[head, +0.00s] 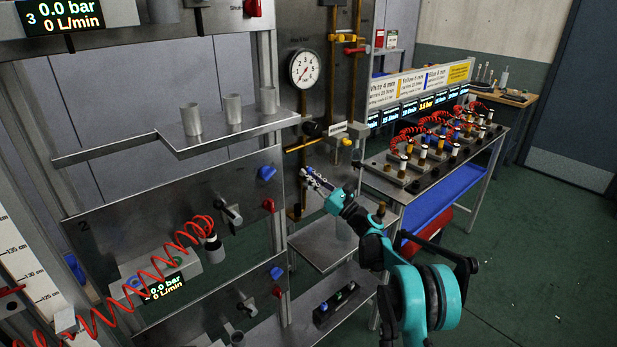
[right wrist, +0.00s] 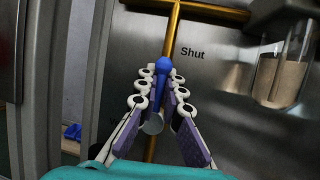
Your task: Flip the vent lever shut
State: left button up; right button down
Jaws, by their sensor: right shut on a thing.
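The vent lever (right wrist: 163,66) has a blue grip and lies between my right fingers in the right wrist view. It sits in front of a vertical brass pipe (right wrist: 172,30) on a grey metal panel. The black word "Shut" (right wrist: 192,53) is printed just right of the pipe. My right gripper (right wrist: 160,88) is closed on the lever from both sides. In the head view my right gripper (head: 313,180) reaches the brass pipework below the dial gauge (head: 305,68), and the lever cannot be made out there. My left gripper is not in view.
In the head view a steel shelf (head: 230,135) with grey cups stands left of my arm. A bench (head: 440,170) with red coiled hoses stands to the right. Open green floor lies at the right.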

dwell(0.3)
jog(key=c, duration=1.9)
grip_release()
jog(key=v, duration=1.2)
jog(key=shift+r, duration=0.1)
